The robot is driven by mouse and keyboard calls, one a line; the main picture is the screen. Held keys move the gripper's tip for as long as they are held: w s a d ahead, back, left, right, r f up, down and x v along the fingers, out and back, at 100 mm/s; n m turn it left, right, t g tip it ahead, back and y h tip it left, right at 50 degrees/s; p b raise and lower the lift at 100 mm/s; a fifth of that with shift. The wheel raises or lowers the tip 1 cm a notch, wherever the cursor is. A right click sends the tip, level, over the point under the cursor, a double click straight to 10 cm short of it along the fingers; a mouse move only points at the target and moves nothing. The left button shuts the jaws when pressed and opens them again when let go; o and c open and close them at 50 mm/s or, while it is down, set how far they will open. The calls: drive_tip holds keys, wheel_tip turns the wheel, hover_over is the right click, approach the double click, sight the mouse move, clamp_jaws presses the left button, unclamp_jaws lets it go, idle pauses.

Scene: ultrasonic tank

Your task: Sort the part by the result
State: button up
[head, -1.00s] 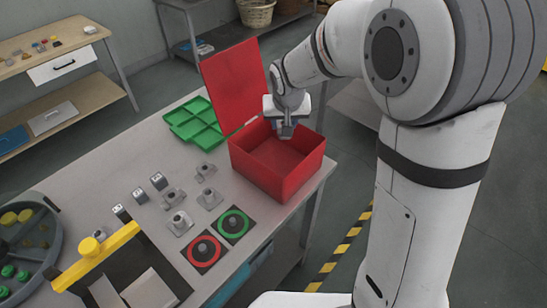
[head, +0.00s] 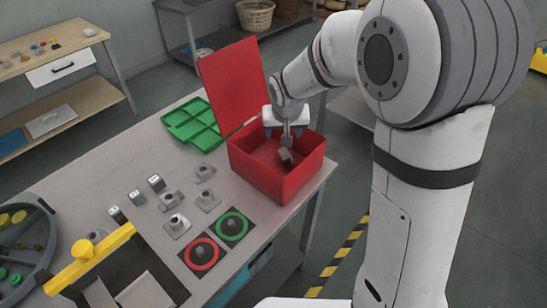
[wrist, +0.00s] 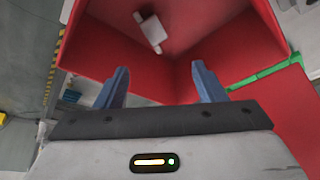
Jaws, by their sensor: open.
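The grey metal part (head: 286,157) is inside the open red box (head: 262,180), below my gripper, and looks tilted. I cannot tell whether it rests on the floor of the box. In the wrist view the part (wrist: 152,31) is small and pale against the red interior, apart from my fingers. My gripper (head: 286,134) is above the box with its jaws apart and nothing between them; the wrist view shows both fingers (wrist: 159,86) spread. A red ring pad (head: 201,253) and a green ring pad (head: 232,226) lie on the table.
The red lid (head: 230,80) stands up behind the box. A green compartment tray (head: 192,124) lies to its left. Several grey parts, among them one bracket (head: 177,225), stand mid-table. A yellow bar (head: 88,262) and a grey round tray (head: 45,255) are at lower left.

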drive_tip(key=shift+r, duration=0.1)
drive_tip(key=b+v, duration=0.1)
drive_tip(key=v, duration=0.6)
drive_tip(key=shift+r, duration=0.35)
drive_tip(key=shift+s, duration=0.15)
drive_tip(key=s+d, duration=0.7)
drive_tip(key=s, duration=0.4)
drive_tip(key=s+d+m+g, duration=0.1)
drive_tip(key=s+d, duration=0.7)
drive_tip(key=s, duration=0.4)
drive_tip(key=shift+r+h, duration=0.2)
drive_tip(key=shift+h, duration=0.1)
